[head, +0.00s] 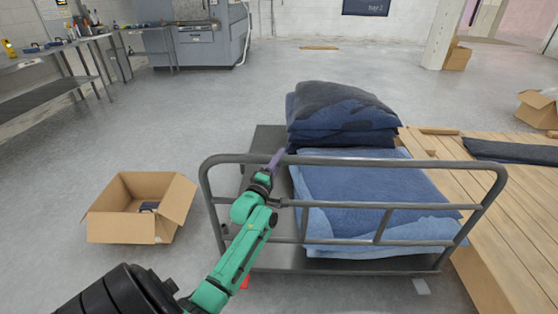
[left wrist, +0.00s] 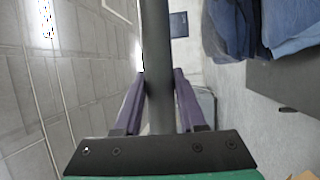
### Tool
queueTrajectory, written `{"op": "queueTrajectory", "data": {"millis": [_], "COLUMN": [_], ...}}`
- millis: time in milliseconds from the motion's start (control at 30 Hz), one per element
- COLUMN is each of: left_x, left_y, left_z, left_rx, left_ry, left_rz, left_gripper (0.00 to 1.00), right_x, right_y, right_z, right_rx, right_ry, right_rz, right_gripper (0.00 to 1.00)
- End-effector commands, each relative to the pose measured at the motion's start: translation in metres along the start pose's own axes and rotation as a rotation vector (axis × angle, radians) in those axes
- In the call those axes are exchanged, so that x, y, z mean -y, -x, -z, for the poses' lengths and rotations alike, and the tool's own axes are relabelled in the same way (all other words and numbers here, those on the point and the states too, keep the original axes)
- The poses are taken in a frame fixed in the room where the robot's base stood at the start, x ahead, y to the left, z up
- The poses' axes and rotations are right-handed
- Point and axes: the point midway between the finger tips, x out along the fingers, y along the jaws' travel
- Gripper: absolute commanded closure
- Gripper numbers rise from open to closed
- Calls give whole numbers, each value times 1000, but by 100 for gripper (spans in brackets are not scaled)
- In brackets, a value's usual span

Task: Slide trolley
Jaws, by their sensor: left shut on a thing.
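The trolley (head: 262,222) is a dark grey flat platform with a tubular grey handle frame along its near side. Folded light blue denim (head: 365,190) lies on it, with a darker blue stack (head: 340,112) behind. My left gripper (head: 276,160) is at the top rail of the handle, left of its middle. In the left wrist view, the purple fingers of the gripper (left wrist: 160,100) are shut on the grey rail (left wrist: 156,50), one on each side. My right gripper is not in view.
An open cardboard box (head: 142,205) stands on the floor left of the trolley. A wooden platform (head: 500,200) is close on the trolley's right, with dark cloth (head: 510,150) on it. Open grey floor (head: 200,110) lies behind and to the left.

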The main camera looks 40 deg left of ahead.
Motion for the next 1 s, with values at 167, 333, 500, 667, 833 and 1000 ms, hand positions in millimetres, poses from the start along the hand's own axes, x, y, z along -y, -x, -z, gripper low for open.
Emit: {"op": "queueTrajectory", "data": {"millis": [167, 333, 500, 667, 833, 1000], "left_x": [1, 1, 2, 2, 5, 2], "left_y": [0, 0, 0, 0, -12, -13], "left_z": [0, 0, 0, 0, 5, 6], "left_rx": [0, 0, 0, 1, 0, -1], "left_ry": [1, 1, 1, 1, 0, 0], "left_rz": [3, 3, 3, 3, 0, -1], "left_gripper": [100, 100, 100, 100, 100, 100], "right_x": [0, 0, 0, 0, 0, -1], "right_y": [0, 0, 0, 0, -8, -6], "right_z": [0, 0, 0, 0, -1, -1], "right_rx": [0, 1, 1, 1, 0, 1], "right_ry": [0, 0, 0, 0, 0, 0], "right_rz": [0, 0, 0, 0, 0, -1], "right_gripper": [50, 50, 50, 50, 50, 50]}}
